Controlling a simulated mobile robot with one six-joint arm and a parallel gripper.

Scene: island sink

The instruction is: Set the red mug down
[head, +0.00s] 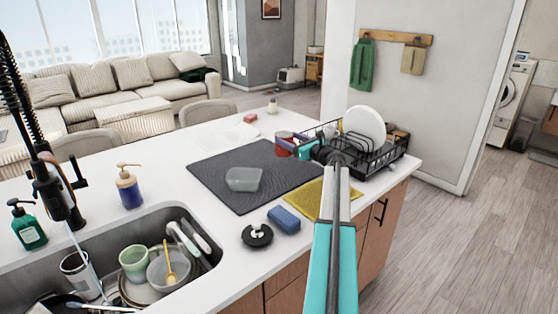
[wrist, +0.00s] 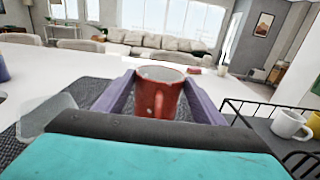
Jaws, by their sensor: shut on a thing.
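The red mug (head: 283,143) is at the far right corner of the dark drying mat (head: 232,190) in the head view. My gripper (head: 290,144) is shut on it. In the wrist view the red mug (wrist: 160,88) is upright between the two purple fingers (wrist: 158,96), its handle facing the camera. Its lower part is hidden by my gripper's body. I cannot tell whether its base touches the mat or hangs just above it.
A black dish rack (head: 378,158) with a white plate (head: 364,128) stands close right of the gripper. A clear container (head: 244,179) sits on the mat. A yellow cloth (head: 322,201) and blue sponge (head: 284,219) lie nearer. The sink (head: 207,262) holds dishes.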

